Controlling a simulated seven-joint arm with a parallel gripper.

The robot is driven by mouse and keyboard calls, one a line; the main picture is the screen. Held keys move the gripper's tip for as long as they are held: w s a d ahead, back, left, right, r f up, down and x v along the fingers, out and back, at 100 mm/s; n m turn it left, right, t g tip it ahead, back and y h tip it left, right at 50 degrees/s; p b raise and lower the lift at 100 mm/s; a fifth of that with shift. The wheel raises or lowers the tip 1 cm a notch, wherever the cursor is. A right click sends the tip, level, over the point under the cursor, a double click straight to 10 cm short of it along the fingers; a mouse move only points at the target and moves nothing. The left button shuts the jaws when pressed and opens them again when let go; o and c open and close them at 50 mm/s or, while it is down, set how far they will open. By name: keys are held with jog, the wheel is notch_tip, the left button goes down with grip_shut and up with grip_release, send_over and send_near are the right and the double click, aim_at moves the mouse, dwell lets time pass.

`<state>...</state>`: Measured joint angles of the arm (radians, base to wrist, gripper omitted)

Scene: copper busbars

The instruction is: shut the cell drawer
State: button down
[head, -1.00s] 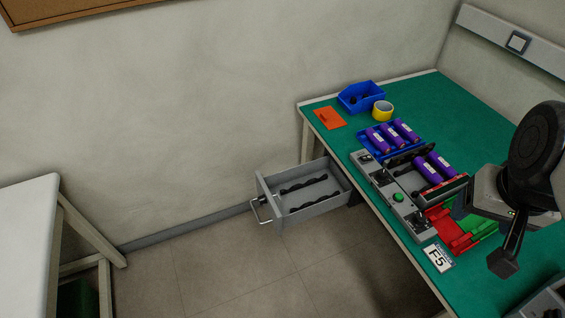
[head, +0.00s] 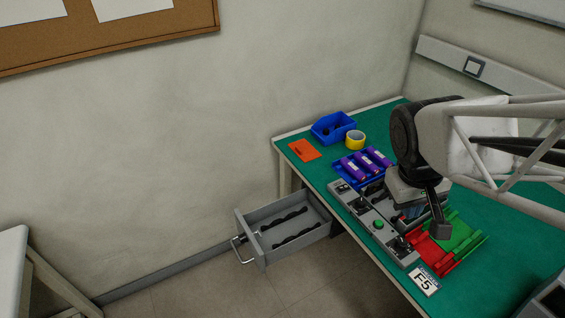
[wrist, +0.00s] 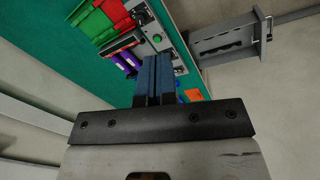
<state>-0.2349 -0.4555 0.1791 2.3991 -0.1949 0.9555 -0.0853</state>
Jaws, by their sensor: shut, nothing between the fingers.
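The grey cell drawer (head: 251,242) stands open, pulled out to the left from under the green-topped bench (head: 450,113). Its metal handle (head: 238,252) is on the outer front panel. Two dark wavy strips lie inside, and no cells show in it. In the wrist view the drawer (wrist: 228,28) is at the upper right, with its handle (wrist: 268,28) at the far end. My gripper (head: 411,211) is above the bench fixture, right of the drawer and apart from it. In the wrist view its blue-grey fingers (wrist: 154,58) are together and empty.
A control box (head: 372,222) with a green button lies along the bench edge beside the drawer. Purple cells (head: 366,163), a blue bin (head: 333,128), yellow tape (head: 355,140) and red and green trays (head: 432,250) are on the bench. Floor around the drawer front is clear.

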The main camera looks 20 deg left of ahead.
jog(key=w+a+f+n+h, duration=0.1)
jog(key=w+a+f+n, duration=0.2)
jog(key=a, duration=0.3)
jog(key=w+a+f+n+h, duration=0.1)
jog(key=w+a+f+n, duration=0.2)
jog(key=a, duration=0.2)
jog(key=n+t+h, duration=0.3)
jog(key=n, duration=0.7)
send_over(255, 249)
jog(key=s, duration=0.3)
notch_tip(255, 249, down, 17)
jog(key=s+a+f+n+t, duration=0.2)
jog(key=s+a+f+n, duration=0.4)
jog(key=a+f, duration=0.3)
jog(key=shift+s+a+f, duration=0.25)
jog(key=shift+a+f, duration=0.15)
jog(key=shift+f, duration=0.15)
jog(key=shift+d, duration=0.1)
jog(key=shift+w+d+r+x, duration=0.2)
jog(key=shift+w+r+x, duration=0.15)
jog(key=shift+x, duration=1.8)
jog(key=shift+w+d+r+x, duration=0.2)
jog(key=shift+r+x, duration=0.1)
jog(key=shift+x, duration=1.8)
jog(key=shift+w+d+r+x, duration=0.15)
jog(key=shift+w+r+x, duration=0.2)
jog(key=shift+x, duration=1.8)
jog(key=shift+d, duration=0.15)
